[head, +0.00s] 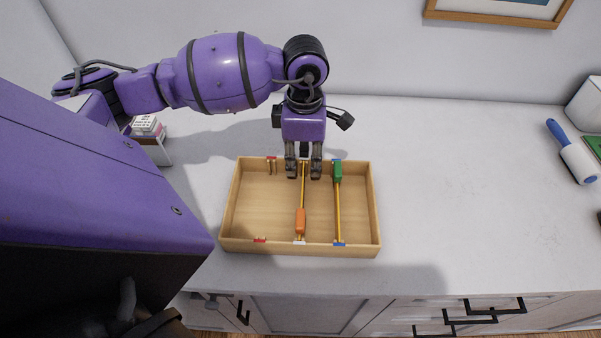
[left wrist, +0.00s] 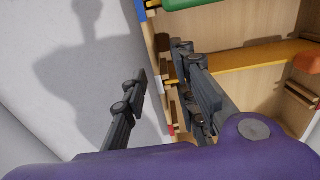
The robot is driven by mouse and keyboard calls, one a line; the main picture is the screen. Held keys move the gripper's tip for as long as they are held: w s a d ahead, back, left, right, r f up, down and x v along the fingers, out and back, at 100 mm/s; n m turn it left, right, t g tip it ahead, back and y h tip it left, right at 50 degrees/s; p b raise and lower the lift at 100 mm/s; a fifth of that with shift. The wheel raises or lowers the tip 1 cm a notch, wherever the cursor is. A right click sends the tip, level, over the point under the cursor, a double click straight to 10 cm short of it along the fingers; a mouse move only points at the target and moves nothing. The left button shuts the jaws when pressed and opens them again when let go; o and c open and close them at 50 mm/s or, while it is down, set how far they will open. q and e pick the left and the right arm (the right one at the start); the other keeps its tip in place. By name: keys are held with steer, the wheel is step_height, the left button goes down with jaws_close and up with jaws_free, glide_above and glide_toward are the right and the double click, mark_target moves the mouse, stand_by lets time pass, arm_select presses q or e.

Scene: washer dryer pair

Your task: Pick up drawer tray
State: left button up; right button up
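The drawer tray (head: 368,215) is a shallow, light wooden box on the white countertop in the head view. Thin yellow dividers run front to back inside it, one with an orange block (head: 300,221) and one with a green block (head: 337,171). My left gripper (head: 304,174) is at the middle of its back wall, pointing down. In the left wrist view my left gripper (left wrist: 158,68) has its fingers apart, one outside and one inside the tray wall (left wrist: 152,60). I cannot tell whether either finger touches it. My right gripper is not in view.
A blue-handled roller (head: 572,152) lies on the counter at the right. Small boxes (head: 148,130) stand at the left behind my arm. Drawers with black handles (head: 470,312) are below the counter's front edge.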

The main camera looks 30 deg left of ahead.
arm_select(q)
jaws_close()
steer(key=shift+r, duration=0.1)
stand_by(0.6)
